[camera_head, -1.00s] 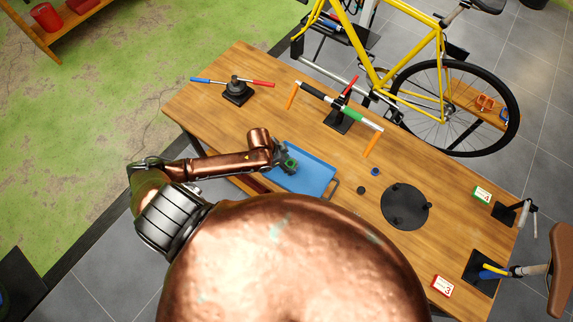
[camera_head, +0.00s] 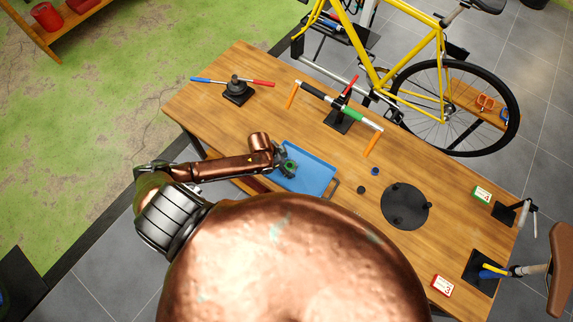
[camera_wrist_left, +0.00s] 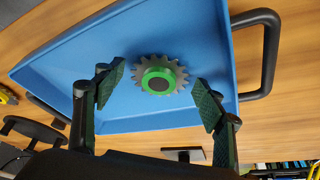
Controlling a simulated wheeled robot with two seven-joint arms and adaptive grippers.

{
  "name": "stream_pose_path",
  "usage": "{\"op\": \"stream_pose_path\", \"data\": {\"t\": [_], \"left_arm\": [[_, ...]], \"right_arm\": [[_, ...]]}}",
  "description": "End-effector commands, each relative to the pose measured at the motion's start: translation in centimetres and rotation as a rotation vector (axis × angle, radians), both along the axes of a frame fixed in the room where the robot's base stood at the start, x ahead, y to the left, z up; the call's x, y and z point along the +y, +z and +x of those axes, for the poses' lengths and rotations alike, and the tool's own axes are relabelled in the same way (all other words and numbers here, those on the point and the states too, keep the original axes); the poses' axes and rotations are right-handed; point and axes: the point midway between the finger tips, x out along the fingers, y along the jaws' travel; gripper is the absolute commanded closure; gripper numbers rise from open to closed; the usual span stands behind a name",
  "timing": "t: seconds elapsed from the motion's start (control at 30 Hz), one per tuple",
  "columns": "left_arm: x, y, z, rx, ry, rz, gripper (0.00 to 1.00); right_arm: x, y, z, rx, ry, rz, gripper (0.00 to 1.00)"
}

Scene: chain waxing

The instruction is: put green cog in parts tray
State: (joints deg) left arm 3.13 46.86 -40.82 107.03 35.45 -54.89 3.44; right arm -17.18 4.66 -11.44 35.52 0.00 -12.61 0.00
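The green cog (camera_wrist_left: 162,75) has grey teeth and a green ring. In the left wrist view it shows against the blue floor of the parts tray (camera_wrist_left: 60,70), between the fingers but apart from both. My left gripper (camera_wrist_left: 158,98) is open around it. In the head view the left gripper (camera_head: 285,163) is over the left part of the blue tray (camera_head: 318,178), with the green of the cog (camera_head: 290,167) at its fingers. Whether the cog rests on the tray floor is hard to tell. My right gripper is not in view.
A round black plate (camera_head: 405,207) and small dark and blue parts (camera_head: 375,171) are on the wooden table right of the tray. A stand with coloured handles (camera_head: 338,118) is behind the tray. A black tool holder (camera_head: 236,93) stands at the back left.

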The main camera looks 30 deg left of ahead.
Motion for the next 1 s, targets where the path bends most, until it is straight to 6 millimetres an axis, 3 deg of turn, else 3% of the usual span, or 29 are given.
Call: {"op": "stream_pose_path", "data": {"t": [0.43, 0.8, 1.0], "left_arm": [[0.3, 1.1, -0.2, -0.001, 0.0, 0.001, 0.32], [2.1, 7.8, -2.4, -0.001, -0.001, 0.003, 0.32], [2.7, 10.5, -3.2, -0.001, -0.001, 0.001, 0.32]], "right_arm": [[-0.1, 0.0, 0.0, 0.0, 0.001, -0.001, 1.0], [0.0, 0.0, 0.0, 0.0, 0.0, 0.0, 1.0], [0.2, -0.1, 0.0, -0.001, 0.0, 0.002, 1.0]]}}
